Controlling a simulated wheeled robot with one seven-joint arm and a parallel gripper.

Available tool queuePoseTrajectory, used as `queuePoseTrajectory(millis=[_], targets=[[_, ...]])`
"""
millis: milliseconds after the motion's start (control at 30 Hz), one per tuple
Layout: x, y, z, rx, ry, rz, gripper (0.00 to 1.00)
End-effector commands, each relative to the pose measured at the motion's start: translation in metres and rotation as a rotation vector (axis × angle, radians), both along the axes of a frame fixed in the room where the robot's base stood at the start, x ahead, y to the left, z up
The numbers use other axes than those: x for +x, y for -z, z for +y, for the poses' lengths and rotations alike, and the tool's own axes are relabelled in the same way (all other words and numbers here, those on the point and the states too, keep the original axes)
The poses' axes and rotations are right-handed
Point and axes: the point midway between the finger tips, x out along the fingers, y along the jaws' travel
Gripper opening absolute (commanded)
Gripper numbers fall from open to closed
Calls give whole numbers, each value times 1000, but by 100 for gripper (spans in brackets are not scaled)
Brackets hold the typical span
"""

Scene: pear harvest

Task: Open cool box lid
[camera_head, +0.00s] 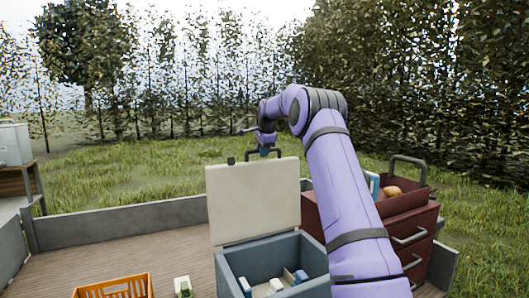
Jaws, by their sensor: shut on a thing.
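The blue-grey cool box (225,268) stands on the wooden deck near the bottom middle. Its cream lid (253,200) is raised, standing about upright at the box's back edge. The box is open at the top, and several small white and blue items (276,285) show inside. My gripper (264,151) is at the lid's top edge, shut on a dark handle part there. The fingertips are small and partly hidden, so the exact grip is hard to see. My purple arm passes to the right of the lid and hides part of the box's right side.
An orange crate (113,287) and a small white-and-green item (183,286) are left of the box. A red-brown drawer cabinet (425,224) stands close on the right, with a yellowish fruit (392,191) on top. Grey low walls (120,222) edge the deck. The deck's left middle is clear.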

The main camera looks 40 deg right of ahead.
Motion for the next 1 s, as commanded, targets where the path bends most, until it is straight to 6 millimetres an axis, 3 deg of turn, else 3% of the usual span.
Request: queuePoseTrajectory(millis=[467,500,600,1000], targets=[[2,0,-1,-1,0,-2,0],[2,0,-2,-1,0,-2,21],[2,0,-1,-1,0,-2,43],[0,-8,0,-1,0,-2,43]])
